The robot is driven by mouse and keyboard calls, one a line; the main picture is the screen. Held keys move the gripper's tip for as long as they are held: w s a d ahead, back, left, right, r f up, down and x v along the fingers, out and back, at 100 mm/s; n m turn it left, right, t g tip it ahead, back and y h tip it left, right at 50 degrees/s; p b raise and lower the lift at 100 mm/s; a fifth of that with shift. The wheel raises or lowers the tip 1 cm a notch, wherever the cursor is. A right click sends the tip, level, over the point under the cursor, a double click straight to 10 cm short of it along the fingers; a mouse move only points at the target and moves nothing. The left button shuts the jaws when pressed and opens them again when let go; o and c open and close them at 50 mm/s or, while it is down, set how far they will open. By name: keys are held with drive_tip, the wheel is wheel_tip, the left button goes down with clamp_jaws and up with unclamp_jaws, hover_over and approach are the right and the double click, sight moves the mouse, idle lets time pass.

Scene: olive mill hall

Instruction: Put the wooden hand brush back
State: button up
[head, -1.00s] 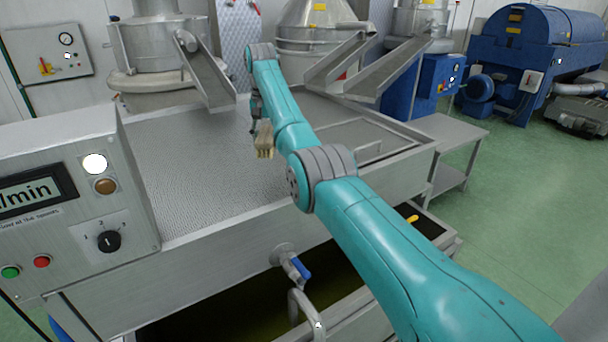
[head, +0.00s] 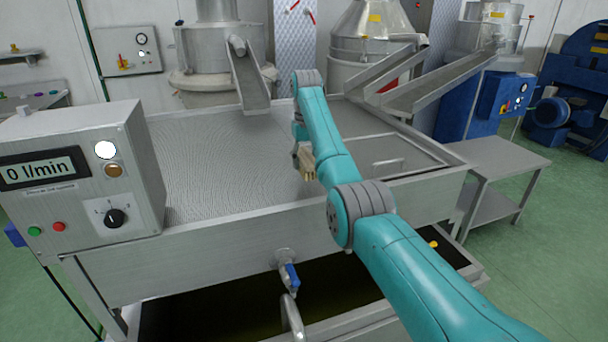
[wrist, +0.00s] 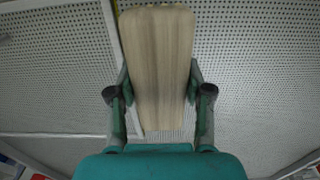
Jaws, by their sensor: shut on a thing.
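The wooden hand brush (wrist: 158,62) fills the upper middle of the wrist view, its pale flat wooden back facing the camera. My gripper (wrist: 159,95) has one finger on each side of the brush and is shut on it. In the head view the brush (head: 305,160) shows as a small tan piece with bristles pointing down, beside my arm and above the perforated steel top of the machine (head: 220,160). My gripper is mostly hidden behind my arm there. In the wrist view, perforated metal (wrist: 60,75) lies behind the brush.
A control box (head: 85,180) with a "0 l/min" display stands at the left. Steel chutes (head: 250,80) slope down at the back. A blue-handled tap (head: 291,276) sticks out in front. A low steel side table (head: 495,155) at the right has a bare top.

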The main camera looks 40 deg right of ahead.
sight(305, 184)
drive_tip(key=shift+f, duration=2.3)
drive_tip(key=shift+f, duration=0.15)
drive_tip(key=o, duration=1.1)
wheel_tip(305, 184, up, 12)
drive_tip(key=shift+r, duration=0.2)
